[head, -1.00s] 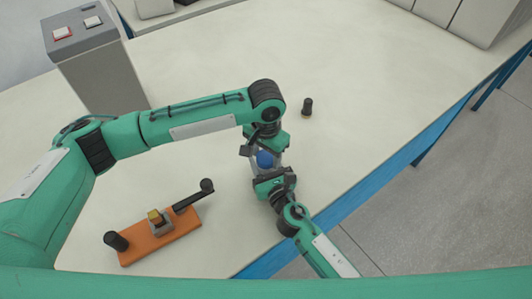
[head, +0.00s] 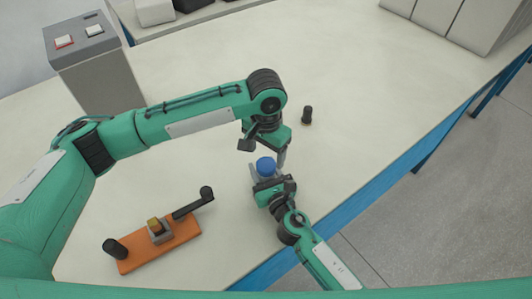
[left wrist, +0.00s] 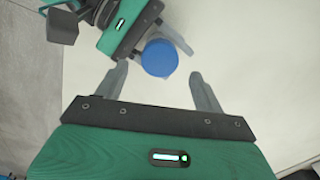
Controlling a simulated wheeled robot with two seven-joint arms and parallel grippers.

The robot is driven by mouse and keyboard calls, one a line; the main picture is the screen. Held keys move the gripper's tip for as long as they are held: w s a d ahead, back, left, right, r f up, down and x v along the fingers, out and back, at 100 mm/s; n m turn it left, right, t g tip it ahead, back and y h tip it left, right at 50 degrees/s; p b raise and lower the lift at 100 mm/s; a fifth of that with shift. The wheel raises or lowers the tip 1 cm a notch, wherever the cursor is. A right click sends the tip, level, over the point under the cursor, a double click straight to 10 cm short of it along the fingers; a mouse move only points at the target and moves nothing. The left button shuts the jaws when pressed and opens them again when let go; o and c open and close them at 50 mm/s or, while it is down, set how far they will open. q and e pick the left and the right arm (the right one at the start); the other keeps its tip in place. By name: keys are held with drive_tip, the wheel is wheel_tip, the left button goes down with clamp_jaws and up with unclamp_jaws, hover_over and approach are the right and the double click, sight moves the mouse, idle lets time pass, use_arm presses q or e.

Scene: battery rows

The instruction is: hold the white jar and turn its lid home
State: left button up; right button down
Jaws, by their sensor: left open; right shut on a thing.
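The jar's blue lid (head: 265,164) faces up between the two grippers, and it also shows as a round blue disc in the left wrist view (left wrist: 159,58). The white jar body is hidden below the lid and by my right gripper. My right gripper (head: 266,178) is shut on the jar, its grey fingers on either side, near the table's front edge. My left gripper (left wrist: 160,83) is open and empty above the lid; its two fingers are apart and do not touch the lid. I cannot tell how far the lid is turned.
An orange base (head: 160,243) with a crank handle and black knob stands at the lower left. A small dark knobbed piece (head: 307,115) stands beyond the grippers. A grey box with two buttons (head: 95,65) is at the back left. The table (head: 370,100) is clear to the right.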

sight(266, 164)
use_arm(q)
drive_tip(key=shift+c, duration=0.4)
wheel_tip(266, 164, up, 2)
drive_tip(key=shift+r+n, duration=0.15)
drive_tip(key=shift+n, duration=0.15)
drive_tip(key=shift+r, duration=0.7)
drive_tip(key=shift+n, duration=0.3)
drive_tip(key=shift+f, duration=4.05)
